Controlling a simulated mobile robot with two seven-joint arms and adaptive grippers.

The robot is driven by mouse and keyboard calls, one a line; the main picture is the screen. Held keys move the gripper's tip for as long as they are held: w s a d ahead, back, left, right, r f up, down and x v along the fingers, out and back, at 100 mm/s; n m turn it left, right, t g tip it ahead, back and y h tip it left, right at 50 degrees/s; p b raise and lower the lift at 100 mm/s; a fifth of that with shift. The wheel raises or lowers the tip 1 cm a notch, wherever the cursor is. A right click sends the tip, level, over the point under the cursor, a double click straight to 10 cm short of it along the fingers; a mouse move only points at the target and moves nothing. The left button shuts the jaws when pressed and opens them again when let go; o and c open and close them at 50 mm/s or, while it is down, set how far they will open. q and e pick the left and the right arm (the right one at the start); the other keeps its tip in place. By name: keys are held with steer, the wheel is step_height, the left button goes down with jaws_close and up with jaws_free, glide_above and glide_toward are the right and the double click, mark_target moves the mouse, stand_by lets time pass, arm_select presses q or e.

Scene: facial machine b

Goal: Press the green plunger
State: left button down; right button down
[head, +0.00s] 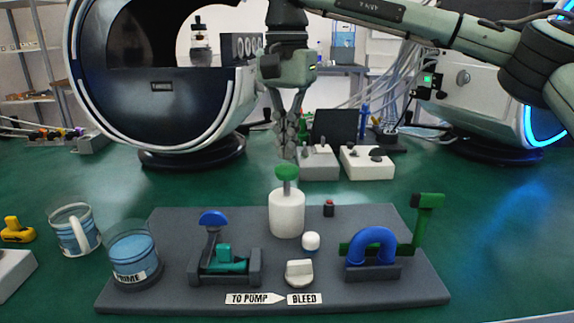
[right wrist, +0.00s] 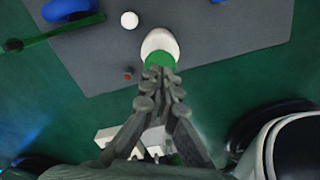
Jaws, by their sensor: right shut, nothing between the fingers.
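The green plunger (head: 287,173) is a round green cap on a short stem. It stands on top of a white cylinder (head: 286,214) at the back of the grey board. My right gripper (head: 288,153) points straight down with its fingers shut and empty. Its tips are directly over the plunger, very close; I cannot tell whether they touch. In the right wrist view the fingertips (right wrist: 162,72) cover part of the green cap (right wrist: 160,58), with the white cylinder (right wrist: 160,43) showing beyond. My left gripper is not in view.
The grey board (head: 180,300) also bears a blue-knobbed lever (head: 213,218), a blue arch with a green handle (head: 374,245), a white dial (head: 299,272) and a cup marked PRIME (head: 134,258). White boxes (head: 367,162) stand behind. Green table is clear at right.

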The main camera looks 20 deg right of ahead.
mark_target(287, 167)
stand_by(0.6)
steer(key=shift+f, duration=0.15)
steer(key=shift+f+b, duration=1.05)
steer(key=shift+f, duration=0.95)
steer(key=shift+r+p, duration=2.1)
steer(key=shift+r, duration=0.25)
steer(key=shift+r+p, duration=0.9)
steer(key=shift+r, duration=1.35)
